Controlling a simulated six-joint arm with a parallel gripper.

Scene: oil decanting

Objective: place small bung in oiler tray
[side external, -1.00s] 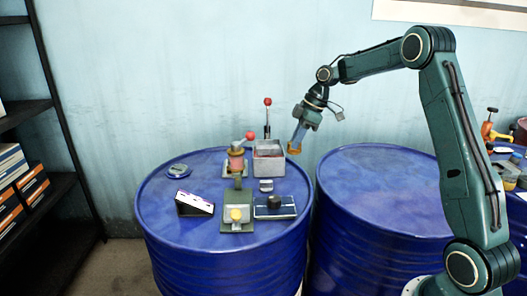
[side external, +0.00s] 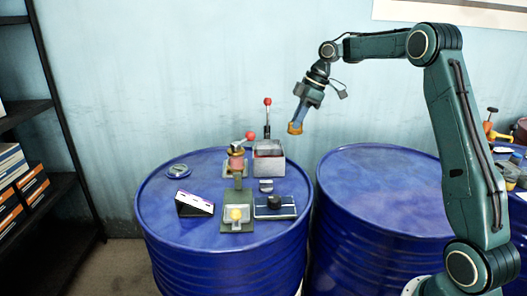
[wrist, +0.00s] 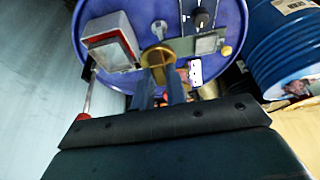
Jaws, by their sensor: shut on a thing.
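My gripper (side external: 297,121) is above the back right of the left blue drum, pointing down and tilted. It is shut on an orange-brass piece, apparently the small bung (side external: 295,129), held in the air clear of everything. In the wrist view the brass piece (wrist: 157,55) shows at the fingertips (wrist: 159,72). On the drum top, a green stand carries a shallow pale tray (side external: 229,222) with a yellow round piece (side external: 236,214) in it. I cannot tell for certain whether this is the oiler tray.
A grey box with a red inside (side external: 268,163) stands at the drum's back, with a red-knobbed lever (side external: 267,115) behind it. A red-knobbed pump (side external: 236,160) stands to its left. A phone on a stand (side external: 194,203) and a dark-knobbed plate (side external: 274,206) are nearby. The right drum (side external: 385,180) is clear.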

